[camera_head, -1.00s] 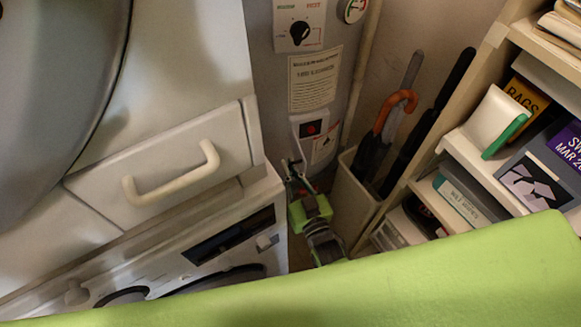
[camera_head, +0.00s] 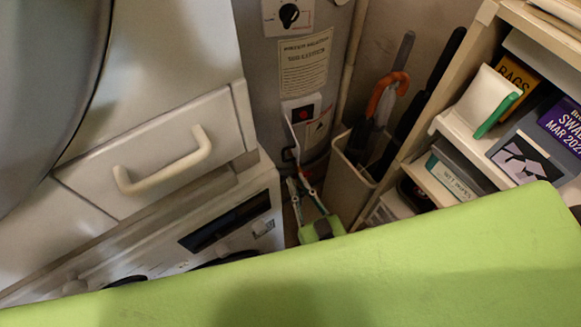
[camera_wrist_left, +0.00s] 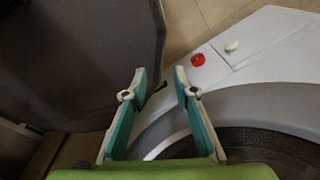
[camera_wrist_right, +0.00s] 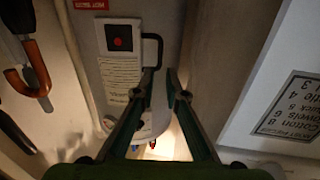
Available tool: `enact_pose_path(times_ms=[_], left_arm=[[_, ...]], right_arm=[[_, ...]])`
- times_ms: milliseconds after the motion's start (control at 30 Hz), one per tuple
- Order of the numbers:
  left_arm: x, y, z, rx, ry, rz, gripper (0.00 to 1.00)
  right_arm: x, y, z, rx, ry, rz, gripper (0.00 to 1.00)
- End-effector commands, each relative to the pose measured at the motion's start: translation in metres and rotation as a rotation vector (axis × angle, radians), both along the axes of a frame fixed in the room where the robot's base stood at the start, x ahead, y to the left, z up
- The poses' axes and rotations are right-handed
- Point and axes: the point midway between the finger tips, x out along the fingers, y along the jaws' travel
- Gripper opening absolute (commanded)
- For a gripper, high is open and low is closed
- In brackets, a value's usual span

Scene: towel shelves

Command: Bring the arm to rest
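My right gripper (camera_head: 298,180) hangs low in the head view, in front of the grey cylinder and left of the umbrella bin. Its fingers point up in the picture, and it looks empty. In the right wrist view the right gripper (camera_wrist_right: 160,76) has its two fingers a little apart with nothing between them. My left gripper is not seen in the head view. In the left wrist view the left gripper (camera_wrist_left: 160,76) is open and empty, over a white machine (camera_wrist_left: 255,75) with a red knob. A dark grey panel (camera_wrist_left: 75,55) is close on the left.
White machines with a drawer handle (camera_head: 165,165) fill the left. A grey cylinder (camera_head: 330,95) stands behind my right gripper. The umbrella bin (camera_head: 345,185) and a shelf (camera_head: 440,185) with boxes close off the right. Room between them is narrow.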

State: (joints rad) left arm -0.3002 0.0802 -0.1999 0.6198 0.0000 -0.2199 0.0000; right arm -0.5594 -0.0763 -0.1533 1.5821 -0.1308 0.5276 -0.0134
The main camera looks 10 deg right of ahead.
Motion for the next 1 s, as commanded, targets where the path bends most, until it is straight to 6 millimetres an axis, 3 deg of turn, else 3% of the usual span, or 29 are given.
enact_pose_path(times_ms=[200,800,900,967,1000], left_arm=[[0.000,0.000,0.000,0.000,-0.001,0.000,0.26],[0.001,-0.001,0.000,-0.001,-0.001,0.000,0.26],[0.001,-0.001,0.000,-0.001,-0.001,0.000,0.26],[0.001,-0.001,0.000,-0.001,-0.001,0.000,0.26],[0.001,-0.001,0.000,-0.001,-0.001,0.000,0.26]], right_arm=[[-0.018,-0.003,0.000,0.000,0.000,0.001,0.12],[-0.019,-0.003,-0.001,0.000,0.002,0.001,0.12],[-0.020,-0.002,-0.017,-0.005,0.041,0.007,0.12],[-0.024,-0.001,-0.040,-0.014,0.096,0.015,0.12],[-0.028,-0.001,-0.061,-0.021,0.148,0.022,0.12]])
